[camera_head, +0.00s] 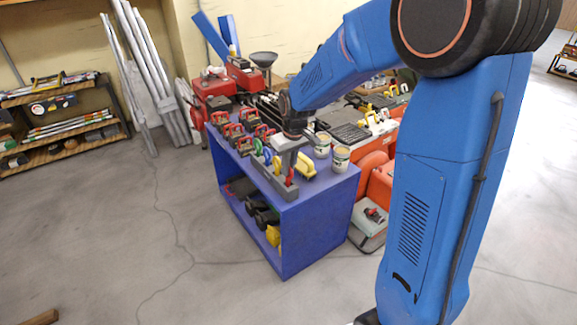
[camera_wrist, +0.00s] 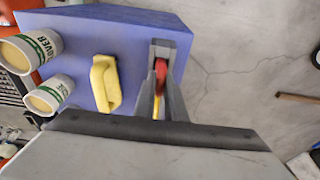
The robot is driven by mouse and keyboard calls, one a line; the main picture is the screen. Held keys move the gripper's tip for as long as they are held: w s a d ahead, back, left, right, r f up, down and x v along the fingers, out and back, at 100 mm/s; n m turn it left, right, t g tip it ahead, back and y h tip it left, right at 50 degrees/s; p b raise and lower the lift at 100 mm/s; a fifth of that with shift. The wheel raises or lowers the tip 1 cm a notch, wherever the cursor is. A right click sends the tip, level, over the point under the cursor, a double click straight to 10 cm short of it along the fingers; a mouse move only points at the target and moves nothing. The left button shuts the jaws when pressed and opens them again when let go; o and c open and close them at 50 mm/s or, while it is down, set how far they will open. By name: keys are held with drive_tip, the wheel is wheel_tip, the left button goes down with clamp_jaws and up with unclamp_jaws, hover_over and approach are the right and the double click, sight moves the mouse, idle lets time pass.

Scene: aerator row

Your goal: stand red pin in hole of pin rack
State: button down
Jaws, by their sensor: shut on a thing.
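My gripper (camera_head: 287,167) points down over the front end of the purple bench, shut on the red pin (camera_head: 289,177). In the wrist view the red pin (camera_wrist: 160,74) shows between the two grey fingers (camera_wrist: 161,92). The grey pin rack (camera_head: 268,177) is a long narrow bar along the bench top, with its near end below my gripper. The pin's lower end is at or just above the rack; I cannot tell whether it is inside a hole. A small yellow piece (camera_wrist: 157,108) shows between the fingers, mostly hidden.
A yellow handled block (camera_head: 306,166) lies right of the rack; two labelled cups (camera_head: 341,158) (camera_head: 322,145) stand behind it. Green and blue ring-shaped items (camera_head: 257,147) and red-and-black tools (camera_head: 233,133) stand to the left. Open floor (camera_head: 190,230) lies in front of the purple bench (camera_head: 300,222).

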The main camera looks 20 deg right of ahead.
idle(0.3)
drive_tip(key=c, duration=1.7)
unclamp_jaws()
drive_tip(key=shift+c, duration=0.2)
wheel_tip(320, 180, up, 17)
drive_tip(key=s, duration=0.3)
drive_tip(key=s+d+f+m+t, duration=0.1)
drive_tip(key=s+d+f, duration=0.1)
drive_tip(key=s, duration=1.3)
drive_tip(key=s+d+f+m+t, duration=0.1)
drive_tip(key=s+d, duration=0.4)
drive_tip(key=s, duration=1)
drive_tip(key=shift+f+m+t+h, duration=0.3)
drive_tip(key=shift+f+m+t, duration=0.1)
drive_tip(key=shift+f+m, duration=0.35)
drive_tip(key=shift+s, duration=0.1)
